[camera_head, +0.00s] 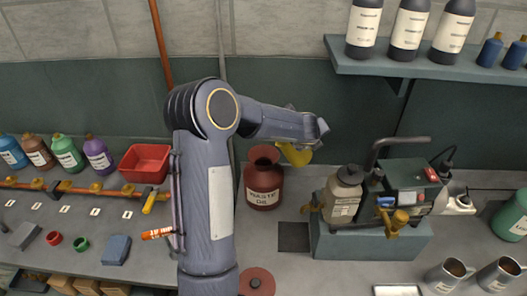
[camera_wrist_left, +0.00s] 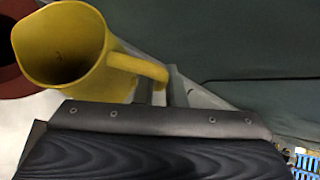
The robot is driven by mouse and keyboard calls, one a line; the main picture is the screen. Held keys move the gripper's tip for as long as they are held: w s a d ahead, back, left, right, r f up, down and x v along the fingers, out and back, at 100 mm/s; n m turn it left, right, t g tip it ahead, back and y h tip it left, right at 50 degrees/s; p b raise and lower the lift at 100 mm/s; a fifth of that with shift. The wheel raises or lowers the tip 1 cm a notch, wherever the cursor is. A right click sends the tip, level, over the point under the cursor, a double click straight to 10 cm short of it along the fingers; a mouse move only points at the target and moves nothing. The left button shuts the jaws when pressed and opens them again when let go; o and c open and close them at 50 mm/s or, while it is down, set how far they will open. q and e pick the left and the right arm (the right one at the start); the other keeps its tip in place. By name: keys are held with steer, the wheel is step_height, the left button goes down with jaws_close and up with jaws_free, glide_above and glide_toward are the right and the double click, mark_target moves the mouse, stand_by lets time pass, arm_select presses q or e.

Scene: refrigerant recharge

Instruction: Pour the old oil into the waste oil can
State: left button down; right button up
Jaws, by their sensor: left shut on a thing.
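A yellow jug (camera_head: 296,155) hangs from my left gripper (camera_head: 312,130), just right of and apparently above the mouth of the dark red waste oil can (camera_head: 264,190). The can stands open on the bench, with a white label reading WASTE OIL. In the left wrist view the jug (camera_wrist_left: 62,50) shows its open mouth, and my left gripper (camera_wrist_left: 172,88) is shut on its handle. No oil stream shows, and the oil level inside cannot be made out. Part of the can (camera_wrist_left: 12,75) shows at the left edge there. My right gripper is out of view.
A round red lid (camera_head: 257,282) lies in front of the can. Right of it stand a beige bottle (camera_head: 342,195) and a machine (camera_head: 408,185) on a teal stand (camera_head: 372,243). A red bin (camera_head: 146,163) and several bottles are left. A shelf (camera_head: 430,70) holds bottles above right.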

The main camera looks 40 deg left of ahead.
arm_select(q)
steer(key=w+d+f+m+g+y, duration=0.2)
steer(key=w+d+f+g+y, duration=0.1)
steer(key=f, duration=0.2)
step_height(320, 180, up, 7)
steer(key=d+m+g+y, duration=0.1)
steer(key=shift+w+f+p, duration=0.15)
steer(key=shift+w+p, duration=0.2)
steer(key=shift+w, duration=0.1)
steer(key=shift+s+d, duration=0.1)
stand_by(0.8)
